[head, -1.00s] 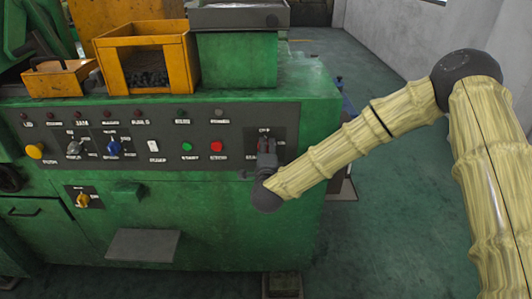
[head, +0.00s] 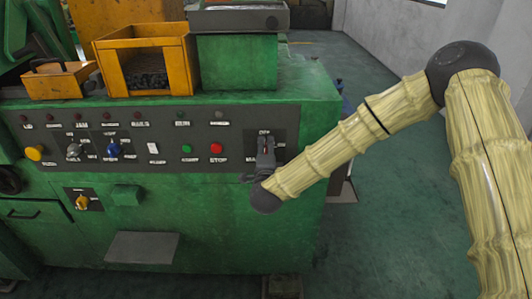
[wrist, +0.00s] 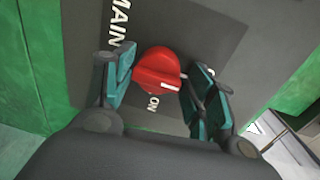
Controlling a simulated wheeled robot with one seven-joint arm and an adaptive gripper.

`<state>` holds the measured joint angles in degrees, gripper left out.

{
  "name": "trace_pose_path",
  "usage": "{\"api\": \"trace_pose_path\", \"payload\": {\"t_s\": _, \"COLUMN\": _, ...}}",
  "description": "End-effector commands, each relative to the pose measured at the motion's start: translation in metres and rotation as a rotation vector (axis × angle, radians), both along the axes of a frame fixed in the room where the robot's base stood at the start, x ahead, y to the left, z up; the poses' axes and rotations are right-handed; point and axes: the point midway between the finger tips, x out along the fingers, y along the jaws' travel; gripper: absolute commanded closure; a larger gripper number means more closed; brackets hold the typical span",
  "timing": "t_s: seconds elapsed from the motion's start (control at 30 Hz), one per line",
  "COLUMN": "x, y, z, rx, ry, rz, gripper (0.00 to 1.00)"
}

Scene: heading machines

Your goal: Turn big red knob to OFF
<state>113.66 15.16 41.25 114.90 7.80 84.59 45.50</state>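The big red knob (wrist: 157,70) sits on a dark plate of the green machine's control panel. In the wrist view its white mark points to the lower right, between the ON label (wrist: 153,103) and a label mostly hidden by the right finger. The MAIN label (wrist: 120,24) is at the upper left. My gripper (wrist: 160,75) has one teal finger on each side of the knob and appears closed on it, though exact contact is hard to see. In the head view my gripper (head: 264,150) is at the panel's right end and largely covers the knob.
Left of the knob, the panel holds a red STOP button (head: 216,148), a green button (head: 187,149), a white switch (head: 153,147) and a blue knob (head: 113,149). Orange bins (head: 145,43) stand on top of the machine. The floor (head: 400,220) at right is open.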

Motion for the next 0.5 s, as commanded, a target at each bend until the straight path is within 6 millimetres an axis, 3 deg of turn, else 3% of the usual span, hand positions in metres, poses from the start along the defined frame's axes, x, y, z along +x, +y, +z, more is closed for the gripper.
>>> {"api": "trace_pose_path", "payload": {"t_s": 0.37, "x": -0.003, "y": 0.0, "z": -0.002, "rx": -0.001, "ry": 0.004, "rz": 0.002, "gripper": 0.37}}
{"api": "trace_pose_path", "payload": {"t_s": 0.5, "x": -0.015, "y": 0.001, "z": -0.002, "rx": -0.001, "ry": 0.006, "rz": 0.003, "gripper": 0.37}}
